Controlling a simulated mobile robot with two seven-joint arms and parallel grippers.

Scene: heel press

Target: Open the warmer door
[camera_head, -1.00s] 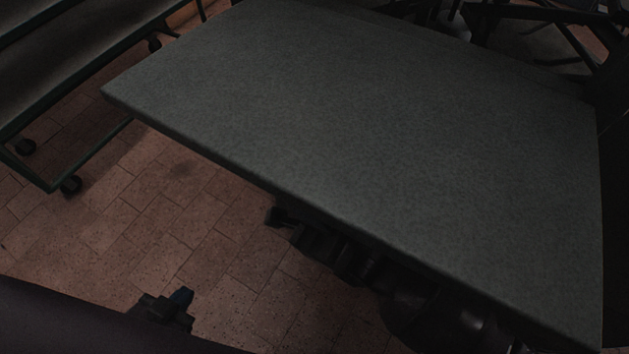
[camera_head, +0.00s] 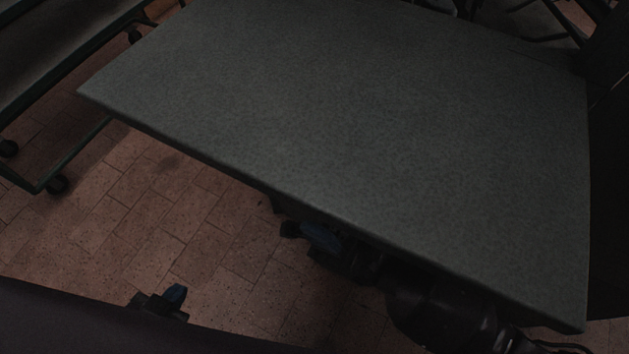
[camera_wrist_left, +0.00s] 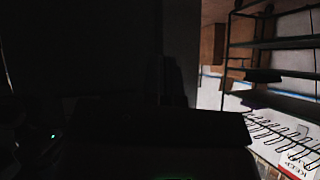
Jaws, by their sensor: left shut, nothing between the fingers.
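I cannot make out the warmer or its door for certain in either view. A dark upright surface (camera_head: 612,190) stands at the right edge of the head view, and I cannot tell what it is. My left gripper (camera_head: 161,302) shows small at the lower left, above the floor and past a dark shape; it is shut and empty. My right arm comes in from the lower right beneath the table edge. Its gripper (camera_head: 292,228) is dark and partly hidden there, so its jaws cannot be read. The left wrist view is mostly black.
A large bare grey table (camera_head: 350,130) fills the middle, its near edge above my right arm. A wheeled shelf cart (camera_head: 45,95) stands at the left. Tiled floor (camera_head: 150,210) lies open between them. The left wrist view shows a rack (camera_wrist_left: 275,45) at the right.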

